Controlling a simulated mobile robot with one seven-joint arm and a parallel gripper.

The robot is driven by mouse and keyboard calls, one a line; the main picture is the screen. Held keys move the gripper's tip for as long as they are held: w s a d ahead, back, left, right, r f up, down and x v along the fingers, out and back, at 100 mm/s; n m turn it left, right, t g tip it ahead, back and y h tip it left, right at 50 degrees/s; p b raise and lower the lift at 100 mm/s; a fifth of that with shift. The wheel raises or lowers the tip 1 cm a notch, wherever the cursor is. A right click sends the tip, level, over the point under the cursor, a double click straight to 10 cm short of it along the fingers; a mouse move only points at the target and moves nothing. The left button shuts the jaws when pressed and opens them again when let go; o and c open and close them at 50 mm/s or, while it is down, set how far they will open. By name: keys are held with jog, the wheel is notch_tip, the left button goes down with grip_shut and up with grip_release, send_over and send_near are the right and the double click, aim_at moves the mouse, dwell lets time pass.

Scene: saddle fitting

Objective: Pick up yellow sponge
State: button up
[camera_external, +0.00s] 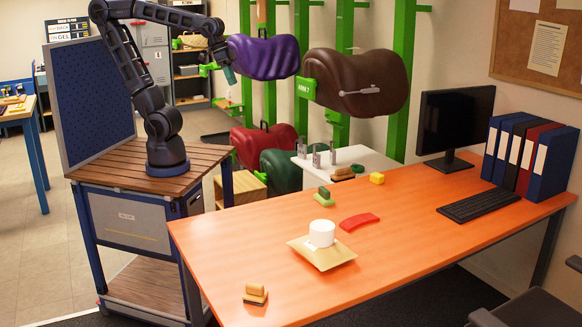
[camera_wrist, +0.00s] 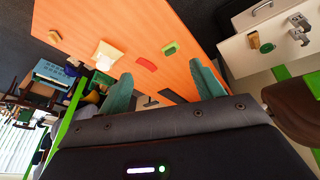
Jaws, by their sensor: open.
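The yellow sponge (camera_external: 377,178) is a small yellow block on the far edge of the orange table (camera_external: 430,215), near the white cabinet. I cannot make it out with certainty in the wrist view. My gripper (camera_external: 229,72) is raised high above my base at the left, well apart from the sponge and tilted downward. In the wrist view its two teal fingers (camera_wrist: 164,88) are spread apart with nothing between them.
Saddles (camera_external: 355,80) hang on green posts behind.

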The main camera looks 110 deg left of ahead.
jog(key=w+a+n, duration=0.4)
jog(key=w+n, duration=0.2)
jog(key=w, duration=1.2)
jog(key=n+h, duration=0.3)
jog(key=n, duration=1.6)
send_over(379, 175)
jog(key=s+a, duration=0.2)
jog(key=s, duration=0.1)
jog(key=shift+g, duration=0.3)
notch_tip(379, 175, down, 37)
jog(key=shift+d+r, duration=0.1)
jog(key=shift+d, duration=0.05)
jog(key=x, duration=0.5)
jog(key=shift+f, duration=0.25)
jog(key=shift+a+x, duration=0.2)
jog(key=shift+x, duration=1.1)
jog(key=shift+a+x, duration=0.25)
jog(key=shift+x, duration=1.05)
jog(key=shift+f, duration=0.1)
jog(key=shift+c, duration=0.5)
